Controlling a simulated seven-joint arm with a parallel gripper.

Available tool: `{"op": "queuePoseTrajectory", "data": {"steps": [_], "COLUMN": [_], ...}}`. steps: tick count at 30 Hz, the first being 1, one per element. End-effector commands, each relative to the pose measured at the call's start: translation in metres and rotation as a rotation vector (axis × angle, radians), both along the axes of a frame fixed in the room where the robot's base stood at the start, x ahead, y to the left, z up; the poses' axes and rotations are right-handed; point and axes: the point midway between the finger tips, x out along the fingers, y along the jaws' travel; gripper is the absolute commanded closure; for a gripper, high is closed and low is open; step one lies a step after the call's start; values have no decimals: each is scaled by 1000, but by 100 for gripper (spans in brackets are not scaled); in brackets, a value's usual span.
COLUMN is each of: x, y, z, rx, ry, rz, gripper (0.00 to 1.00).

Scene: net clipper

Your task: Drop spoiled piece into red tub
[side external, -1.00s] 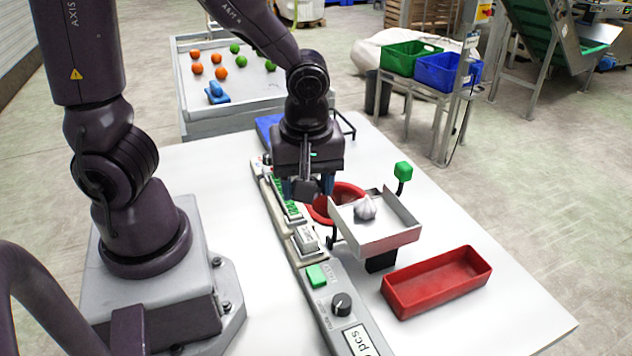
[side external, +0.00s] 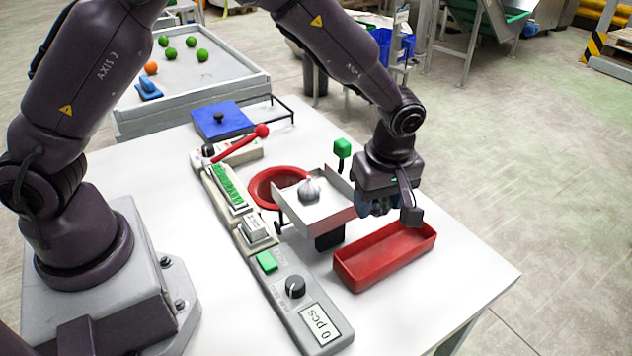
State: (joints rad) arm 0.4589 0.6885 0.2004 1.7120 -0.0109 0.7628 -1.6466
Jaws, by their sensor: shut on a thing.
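My gripper (side external: 378,208) is shut on a piece, over the back left part of the red tub (side external: 350,275) and apart from it. The fingers and the dark block on the wrist hide the held piece, so its look cannot be told. The red tub is rectangular and open, at the table's right front, and its visible inside looks empty. A whitish garlic bulb (side external: 310,191) sits on the small metal tray (side external: 338,219), left of my gripper.
A round red bowl (side external: 266,190) stands behind the tray. A green block on a post (side external: 342,149) rises at the tray's back. The long control console (side external: 272,279), with a red-knobbed lever (side external: 240,142), runs along the left. Table to the tub's right is clear.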

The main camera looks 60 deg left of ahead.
Motion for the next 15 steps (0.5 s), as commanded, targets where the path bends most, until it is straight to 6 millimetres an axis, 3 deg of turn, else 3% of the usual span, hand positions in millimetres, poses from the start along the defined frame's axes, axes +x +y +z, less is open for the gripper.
{"op": "queuePoseTrajectory", "data": {"steps": [6,10,15], "x": [29,33,32], "y": [-25,-28,-28], "z": [7,11,-4], "rx": [0,1,1], "ry": [-2,0,1], "rz": [10,17,22], "gripper": [72,72,72]}}
